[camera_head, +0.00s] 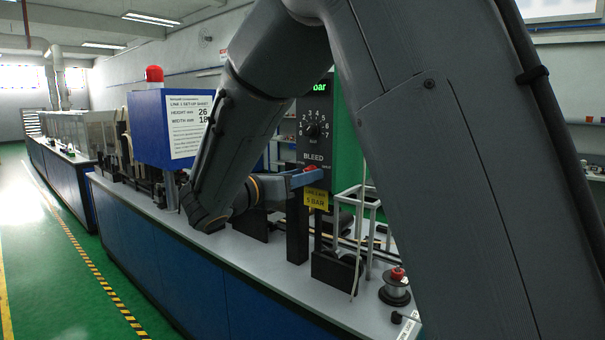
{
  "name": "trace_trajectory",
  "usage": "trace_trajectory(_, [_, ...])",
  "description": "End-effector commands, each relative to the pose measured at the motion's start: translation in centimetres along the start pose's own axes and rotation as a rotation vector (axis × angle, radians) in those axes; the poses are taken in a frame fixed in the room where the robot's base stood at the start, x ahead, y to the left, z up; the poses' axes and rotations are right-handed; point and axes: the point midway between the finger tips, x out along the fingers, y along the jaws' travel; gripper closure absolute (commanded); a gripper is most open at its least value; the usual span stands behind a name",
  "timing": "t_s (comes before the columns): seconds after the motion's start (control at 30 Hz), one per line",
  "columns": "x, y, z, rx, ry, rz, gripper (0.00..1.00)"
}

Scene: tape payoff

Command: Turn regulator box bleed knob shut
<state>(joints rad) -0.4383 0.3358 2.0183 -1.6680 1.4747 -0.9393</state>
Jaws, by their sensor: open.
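The regulator box (345,140) is green with a dark front panel. A black dial (313,130) with a ring of numbers sits on the panel, below a partly hidden green readout. The word BLEED is printed under the dial. Just below it a bit of the red bleed knob (309,168) shows; the rest is hidden behind my gripper. My gripper (308,178) is open, with its blue-grey finger in front of the panel at the knob. I cannot tell whether it touches the knob, nor how the knob is turned.
A yellow 5 BAR label (316,199) is under the knob. A blue box with a white set-up sheet (188,124) and red lamp (154,74) stands left. A metal frame (362,215) and a spool (395,288) are on the bench right. Green floor is clear left.

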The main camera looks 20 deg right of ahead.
Motion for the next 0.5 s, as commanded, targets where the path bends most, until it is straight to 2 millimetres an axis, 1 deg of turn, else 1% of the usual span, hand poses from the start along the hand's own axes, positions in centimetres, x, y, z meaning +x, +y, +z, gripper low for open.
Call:
trace_trajectory(0.27, [0.21,0.0,-0.06,0.0,0.001,0.0,0.57])
trace_trajectory(0.37, [0.2,0.0,-0.06,0.0,0.001,0.0,0.73])
trace_trajectory(0.5, [0.19,-0.02,-0.06,0.0,0.001,-0.001,0.96])
